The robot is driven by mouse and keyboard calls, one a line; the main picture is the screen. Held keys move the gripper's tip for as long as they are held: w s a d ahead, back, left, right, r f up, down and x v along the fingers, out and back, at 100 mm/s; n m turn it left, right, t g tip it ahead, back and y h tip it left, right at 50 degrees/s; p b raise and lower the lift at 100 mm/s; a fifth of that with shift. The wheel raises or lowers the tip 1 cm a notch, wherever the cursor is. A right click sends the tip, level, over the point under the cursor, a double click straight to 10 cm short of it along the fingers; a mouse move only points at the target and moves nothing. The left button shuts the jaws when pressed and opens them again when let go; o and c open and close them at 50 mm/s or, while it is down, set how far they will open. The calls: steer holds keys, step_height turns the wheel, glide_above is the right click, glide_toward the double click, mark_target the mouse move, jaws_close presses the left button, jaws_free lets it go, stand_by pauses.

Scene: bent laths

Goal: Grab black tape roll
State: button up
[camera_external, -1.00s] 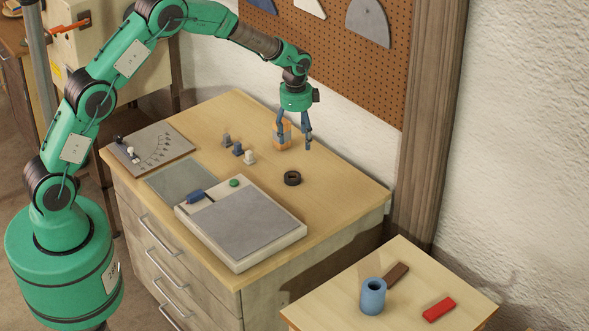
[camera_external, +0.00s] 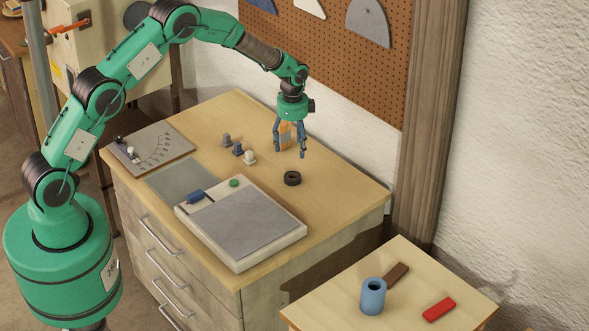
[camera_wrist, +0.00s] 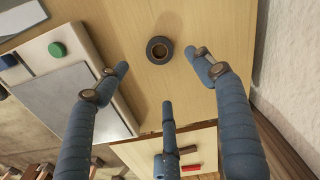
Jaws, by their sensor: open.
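The black tape roll (camera_external: 292,178) lies flat on the wooden cabinet top, right of the grey-topped board. In the wrist view the tape roll (camera_wrist: 160,50) shows as a dark ring at upper middle, beyond the fingertips. My gripper (camera_external: 290,150) is open and empty, pointing down above the cabinet top, near the tape roll and a little behind it in the external view. In the wrist view my gripper's (camera_wrist: 160,80) blue fingers are spread wide, and none touches the tape roll.
Several small pegs (camera_external: 238,149) stand to the left. A board with a grey panel (camera_external: 240,222) lies in front. A lower table (camera_external: 410,258) holds a blue cup (camera_external: 373,297), a brown block and a red block. The pegboard wall is behind.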

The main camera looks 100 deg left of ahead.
glide_above(293, 176)
step_height(293, 176, down, 7)
steer(key=shift+f, duration=0.2)
stand_by(0.4)
steer(key=shift+f+p, duration=0.6)
steer(key=shift+f, duration=2)
steer(key=c, duration=1.2)
